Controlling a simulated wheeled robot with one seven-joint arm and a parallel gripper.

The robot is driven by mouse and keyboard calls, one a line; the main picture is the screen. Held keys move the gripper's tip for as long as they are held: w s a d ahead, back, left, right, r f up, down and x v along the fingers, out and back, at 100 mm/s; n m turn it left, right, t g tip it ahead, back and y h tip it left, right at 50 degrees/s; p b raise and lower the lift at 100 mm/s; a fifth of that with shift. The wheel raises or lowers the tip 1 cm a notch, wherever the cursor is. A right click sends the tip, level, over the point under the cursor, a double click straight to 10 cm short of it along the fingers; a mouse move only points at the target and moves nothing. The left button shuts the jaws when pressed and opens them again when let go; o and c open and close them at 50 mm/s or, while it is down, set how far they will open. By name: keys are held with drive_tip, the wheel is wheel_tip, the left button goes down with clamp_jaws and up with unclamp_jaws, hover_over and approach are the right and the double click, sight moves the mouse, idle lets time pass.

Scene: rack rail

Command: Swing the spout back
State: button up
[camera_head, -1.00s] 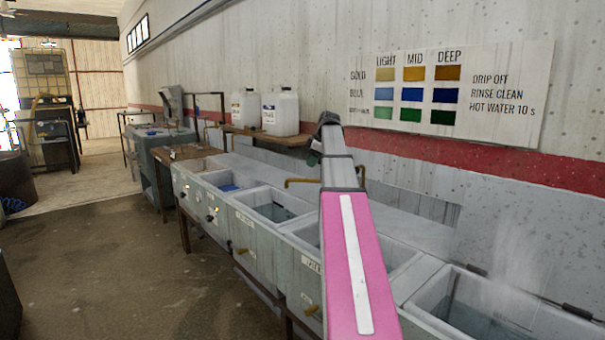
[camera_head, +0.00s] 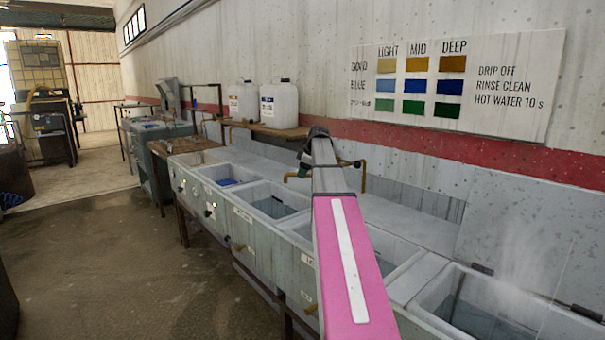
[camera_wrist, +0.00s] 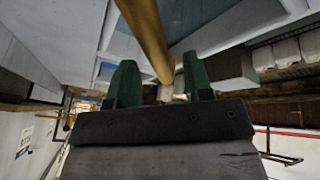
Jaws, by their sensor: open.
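The brass spout (camera_head: 292,178) is a bent pipe above the row of grey tanks, partly hidden behind my arm in the head view. My gripper (camera_head: 305,168) is at the far end of my pink and grey arm, close to the spout. In the wrist view my gripper (camera_wrist: 158,75) shows two green fingers standing apart. The brass pipe (camera_wrist: 148,35) runs down the picture into the gap between them. I cannot tell whether it touches either finger.
The tanks (camera_head: 262,222) stand along the wall, and one at the right (camera_head: 470,315) steams, with its lid (camera_head: 510,240) raised behind it. Two white jugs (camera_head: 280,105) stand on a wooden shelf (camera_head: 262,129). The floor (camera_head: 110,260) at left is clear.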

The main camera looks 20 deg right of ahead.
drive_tip(key=shift+w+a+f, duration=0.1)
drive_tip(key=shift+f, duration=0.25)
clamp_jaws()
drive_tip(key=shift+w, duration=0.1)
